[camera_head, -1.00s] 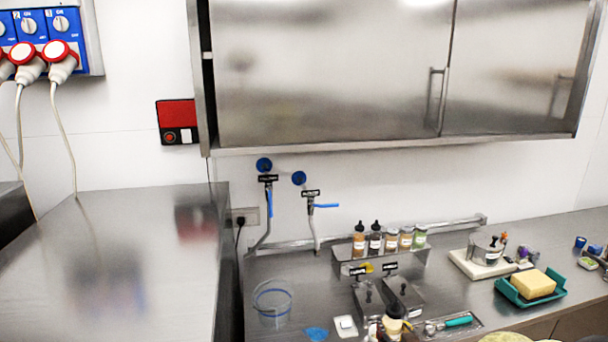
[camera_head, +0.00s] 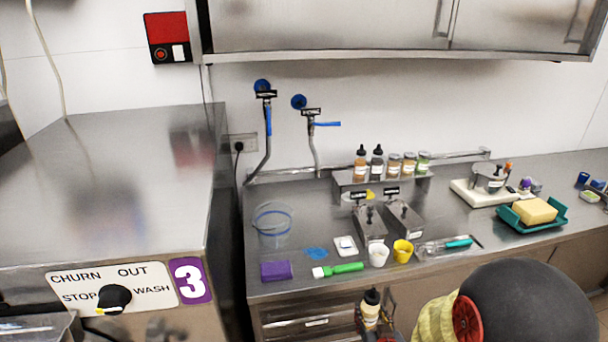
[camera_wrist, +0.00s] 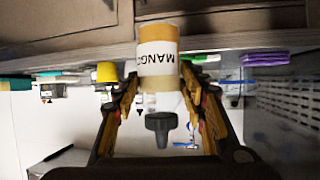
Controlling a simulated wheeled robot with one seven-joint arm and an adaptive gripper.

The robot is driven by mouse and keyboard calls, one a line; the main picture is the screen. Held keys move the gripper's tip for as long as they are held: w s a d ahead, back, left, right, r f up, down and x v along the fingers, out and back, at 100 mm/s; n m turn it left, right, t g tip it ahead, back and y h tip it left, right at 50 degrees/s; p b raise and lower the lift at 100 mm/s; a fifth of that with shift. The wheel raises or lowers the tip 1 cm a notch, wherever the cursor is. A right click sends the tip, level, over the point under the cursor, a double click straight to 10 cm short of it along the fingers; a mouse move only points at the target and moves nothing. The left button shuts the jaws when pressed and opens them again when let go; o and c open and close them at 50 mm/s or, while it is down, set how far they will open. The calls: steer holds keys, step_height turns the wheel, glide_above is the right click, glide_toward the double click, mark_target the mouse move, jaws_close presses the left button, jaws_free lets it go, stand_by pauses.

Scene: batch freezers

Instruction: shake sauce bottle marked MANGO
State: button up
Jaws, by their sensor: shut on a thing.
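The MANGO sauce bottle (camera_wrist: 157,62) has a pale orange body, a white label reading MANGO and a dark nozzle cap. My gripper (camera_wrist: 160,82) is shut on it, with a finger on each side of the body. The wrist picture is upside down, with the counter at the top. In the head view the bottle (camera_head: 370,309) looks roughly upright, cap up, in front of the drawers below the counter's front edge. My gripper's fingers partly hide its lower part there.
The steel counter (camera_head: 330,272) holds a clear bucket (camera_head: 272,222), purple sponge (camera_head: 276,270), green brush (camera_head: 338,270), white cup (camera_head: 378,254), yellow cup (camera_head: 402,250) and a rack (camera_head: 350,182) of bottles and jars. A machine (camera_head: 130,210) stands left. The cabinet (camera_head: 330,25) hangs above.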

mark_target(368, 325)
steer(key=f, duration=0.7)
steer(key=shift+w+f, duration=0.3)
steer(key=shift+f, duration=0.05)
steer(key=shift+w+r, duration=0.1)
steer(key=shift+r, duration=0.25)
steer(key=r, duration=0.6)
steer(key=shift+s+r, duration=0.2)
steer(key=shift+r, duration=0.1)
steer(key=shift+s+r, duration=0.1)
steer(key=shift+s, duration=0.1)
steer(key=f, duration=0.7)
steer(key=shift+w+f, duration=0.25)
steer(key=shift+f, duration=0.05)
steer(key=shift+w+r, duration=0.1)
steer(key=shift+s+r, duration=0.15)
steer(key=shift+s, duration=0.1)
steer(key=shift+w, duration=0.1)
